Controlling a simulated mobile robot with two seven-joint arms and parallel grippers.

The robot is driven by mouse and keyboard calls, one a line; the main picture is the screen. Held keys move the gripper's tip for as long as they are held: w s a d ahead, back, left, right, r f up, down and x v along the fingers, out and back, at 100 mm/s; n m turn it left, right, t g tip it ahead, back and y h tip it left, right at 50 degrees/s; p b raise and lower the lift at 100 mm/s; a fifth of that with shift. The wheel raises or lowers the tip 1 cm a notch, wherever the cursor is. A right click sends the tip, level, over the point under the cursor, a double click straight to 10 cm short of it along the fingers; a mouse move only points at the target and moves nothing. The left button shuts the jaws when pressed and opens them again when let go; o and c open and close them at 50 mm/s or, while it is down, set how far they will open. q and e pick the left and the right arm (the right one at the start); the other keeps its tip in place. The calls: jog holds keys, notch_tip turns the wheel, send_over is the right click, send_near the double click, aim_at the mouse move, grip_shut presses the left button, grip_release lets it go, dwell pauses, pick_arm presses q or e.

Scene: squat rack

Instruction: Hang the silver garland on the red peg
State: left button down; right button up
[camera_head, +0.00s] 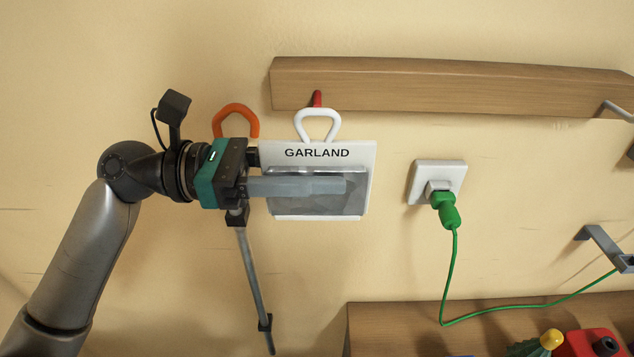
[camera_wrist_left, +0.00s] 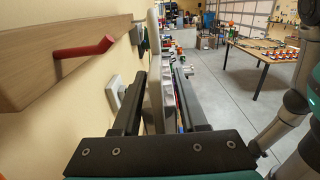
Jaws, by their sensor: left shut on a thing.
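The silver garland (camera_head: 325,204) is in a flat package with a white card marked GARLAND and a white loop (camera_head: 318,115) on top. My left gripper (camera_head: 340,186) comes in from the left, its fingers across the package and shut on it. The package hangs roughly upright, seen edge-on between the fingers (camera_wrist_left: 160,95) in the left wrist view. The red peg (camera_head: 317,97) sticks out from a wooden rail, right above the loop in the head view. In the left wrist view the red peg (camera_wrist_left: 85,48) looks bare, its upturned tip left of the package. My right gripper is not seen.
The wooden rail (camera_head: 450,85) runs along the wall. An orange loop (camera_head: 237,110) and a grey rod (camera_head: 254,280) show behind and below my gripper. A green plug (camera_head: 446,209) sits in a wall socket at right. A lower wooden ledge (camera_head: 385,325) holds coloured items.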

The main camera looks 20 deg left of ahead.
pick_arm(q)
jog(key=shift+w+a+f+b, duration=0.15)
jog(key=shift+w+b, duration=0.15)
jog(key=shift+w, duration=0.25)
jog(key=shift+w+a+b, duration=0.15)
jog(key=shift+w+b, duration=0.15)
jog(key=shift+w, duration=0.2)
jog(key=w, duration=0.1)
jog(key=w+a, duration=0.1)
jog(key=w, duration=0.1)
jog(key=w+f, duration=0.1)
jog(key=shift+w+a, duration=0.15)
jog(key=shift+w, duration=0.2)
jog(key=shift+c, duration=1.8)
grip_release()
